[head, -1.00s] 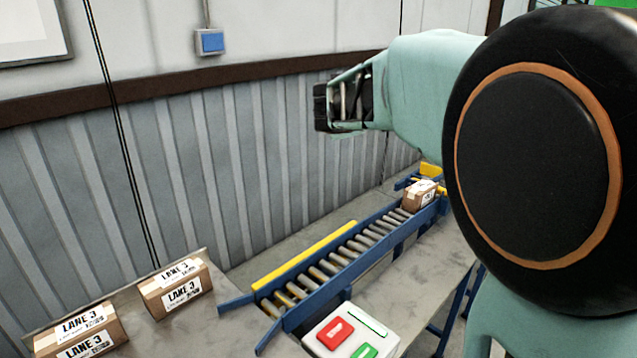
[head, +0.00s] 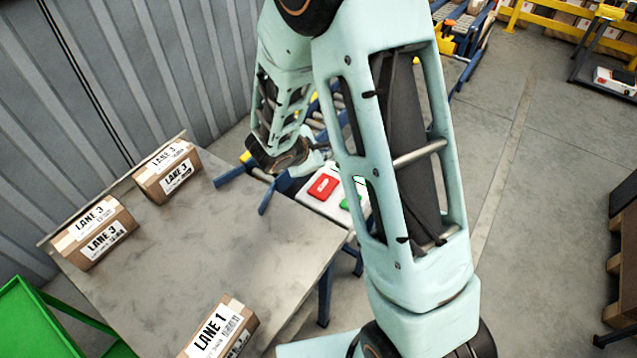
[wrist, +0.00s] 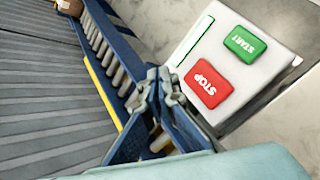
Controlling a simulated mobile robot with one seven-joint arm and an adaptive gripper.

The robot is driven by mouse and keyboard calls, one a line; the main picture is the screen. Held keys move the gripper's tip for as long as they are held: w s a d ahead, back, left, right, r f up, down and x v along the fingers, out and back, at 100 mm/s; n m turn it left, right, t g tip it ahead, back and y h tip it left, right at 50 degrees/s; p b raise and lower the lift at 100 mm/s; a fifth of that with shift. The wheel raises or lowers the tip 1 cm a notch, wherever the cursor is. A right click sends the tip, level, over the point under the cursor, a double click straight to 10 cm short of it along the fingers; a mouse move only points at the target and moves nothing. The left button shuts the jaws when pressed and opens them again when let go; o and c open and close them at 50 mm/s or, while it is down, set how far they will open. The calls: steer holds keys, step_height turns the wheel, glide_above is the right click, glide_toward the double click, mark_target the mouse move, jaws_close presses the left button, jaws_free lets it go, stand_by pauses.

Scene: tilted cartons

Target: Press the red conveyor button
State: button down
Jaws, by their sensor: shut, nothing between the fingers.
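The red button (head: 323,187) sits on a white control box (head: 309,200) at the end of the conveyor, beside a green button (head: 351,202). In the wrist view the red button reads STOP (wrist: 208,84) and the green one reads START (wrist: 245,44). My gripper (wrist: 158,92) is shut and empty in the wrist view. Its fingertips appear left of the red button, over the conveyor's blue frame, and I cannot tell their height. In the head view my arm hides the gripper's fingers and part of the box.
The roller conveyor (wrist: 100,42) runs along the box, with a carton (wrist: 70,6) on its far end. A grey table (head: 190,255) holds LANE 3 cartons (head: 168,172) and a LANE 1 carton (head: 222,328). A green cart (head: 30,315) stands at the lower left.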

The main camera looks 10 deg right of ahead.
steer(key=shift+s+f, duration=0.2)
steer(key=shift+s, duration=0.05)
steer(key=shift+f, duration=0.1)
steer(key=b, duration=0.5)
glide_above(328, 179)
steer(key=s+a, duration=0.2)
steer(key=s, duration=0.1)
steer(key=f, duration=0.6)
steer(key=shift+w+f, duration=0.2)
steer(key=shift+f, duration=0.15)
step_height(328, 179, down, 2)
steer(key=shift+b, duration=1.1)
steer(key=shift+f+b, duration=0.4)
steer(key=shift+b, duration=0.3)
